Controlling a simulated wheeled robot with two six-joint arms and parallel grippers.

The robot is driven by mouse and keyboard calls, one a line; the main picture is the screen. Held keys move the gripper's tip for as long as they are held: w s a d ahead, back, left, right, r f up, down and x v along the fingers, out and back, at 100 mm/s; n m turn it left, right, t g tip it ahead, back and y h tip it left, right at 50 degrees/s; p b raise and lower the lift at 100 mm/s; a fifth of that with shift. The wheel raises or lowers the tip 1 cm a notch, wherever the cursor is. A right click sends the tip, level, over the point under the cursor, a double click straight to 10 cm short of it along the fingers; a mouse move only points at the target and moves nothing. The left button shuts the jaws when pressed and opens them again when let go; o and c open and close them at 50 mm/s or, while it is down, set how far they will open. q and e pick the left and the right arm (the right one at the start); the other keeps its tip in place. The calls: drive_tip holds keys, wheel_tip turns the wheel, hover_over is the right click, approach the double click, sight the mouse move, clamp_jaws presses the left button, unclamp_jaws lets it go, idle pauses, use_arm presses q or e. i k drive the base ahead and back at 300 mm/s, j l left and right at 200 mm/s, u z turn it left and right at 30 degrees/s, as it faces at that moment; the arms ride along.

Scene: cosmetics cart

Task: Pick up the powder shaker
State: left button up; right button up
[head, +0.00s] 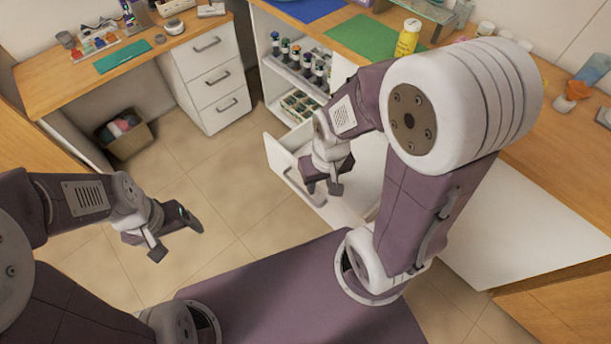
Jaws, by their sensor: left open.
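A yellow bottle with a white cap (408,38) stands upright on the wooden counter at the upper right of the head view, at the edge of a green mat. It looks like the powder shaker, though its label is too small to read. My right gripper (322,188) hangs over the pulled-out drawer, below and left of the bottle and well apart from it. Its fingers look parted, with nothing between them. My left gripper (176,237) is open and empty over the tiled floor, far from the bottle.
The open white drawer (282,168) juts out under my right gripper. The green mat (360,38) and a blue mat (305,8) lie on the counter. Shelves below hold several small bottles (295,60). A desk with drawers (205,75) stands at left; floor between is clear.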

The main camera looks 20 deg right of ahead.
sight(407, 42)
drive_tip(key=z, duration=1.5)
